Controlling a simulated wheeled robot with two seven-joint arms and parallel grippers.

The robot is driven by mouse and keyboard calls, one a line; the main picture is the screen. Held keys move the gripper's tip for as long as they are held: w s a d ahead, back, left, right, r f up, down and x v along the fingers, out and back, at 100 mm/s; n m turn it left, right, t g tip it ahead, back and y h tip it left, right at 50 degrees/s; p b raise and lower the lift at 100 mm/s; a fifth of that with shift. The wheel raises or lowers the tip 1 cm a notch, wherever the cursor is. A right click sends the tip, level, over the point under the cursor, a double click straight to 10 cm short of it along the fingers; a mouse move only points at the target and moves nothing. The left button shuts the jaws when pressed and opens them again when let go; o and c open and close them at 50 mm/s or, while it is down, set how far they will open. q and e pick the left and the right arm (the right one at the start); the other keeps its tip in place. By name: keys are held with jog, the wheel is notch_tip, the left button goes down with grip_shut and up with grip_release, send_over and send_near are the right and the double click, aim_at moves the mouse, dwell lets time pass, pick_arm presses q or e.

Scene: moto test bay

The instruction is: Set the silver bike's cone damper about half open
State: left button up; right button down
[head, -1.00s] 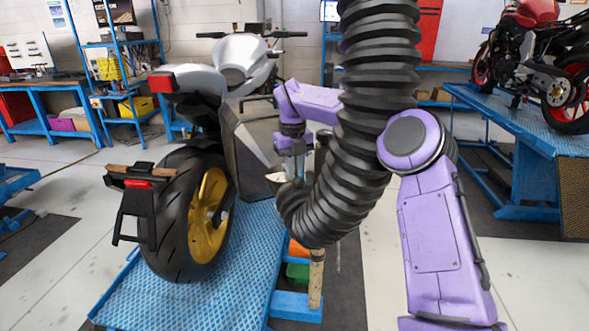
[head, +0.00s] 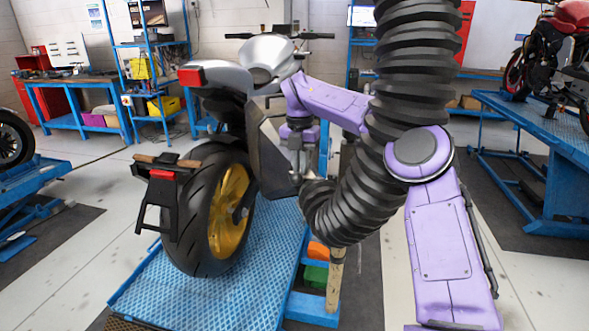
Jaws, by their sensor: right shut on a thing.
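The silver bike (head: 268,55) stands on a blue platform, its rear wheel towards me. A dark grey cone-like hood (head: 268,150) is at its right side, behind the rear wheel in this view. My right gripper (head: 298,172) is at the right edge of this hood, pointing down and shut on a small part there. That part looks like the cone's damper handle, but it is too small to make out, and I cannot tell the damper's angle. A thick black ribbed hose (head: 408,90) hangs in front of my right arm and curves to the hood's lower right. My left gripper is out of view.
The blue platform (head: 215,295) has a textured top. Orange and green bins (head: 315,274) and a wooden handle (head: 335,285) stand at its right. A red bike (head: 553,45) is on a blue lift (head: 545,130) at right. Pale floor lies between.

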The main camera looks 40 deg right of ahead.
jog(key=shift+w+m, duration=0.25)
jog(key=shift+m, duration=0.25)
jog(key=c, duration=1.2)
grip_release()
jog(key=shift+w+d+f, duration=0.1)
jog(key=shift+d+f, duration=0.05)
notch_tip(320, 180, up, 11)
jog(key=p, duration=0.4)
jog(key=shift+w+f, duration=0.1)
jog(key=shift+f, duration=0.1)
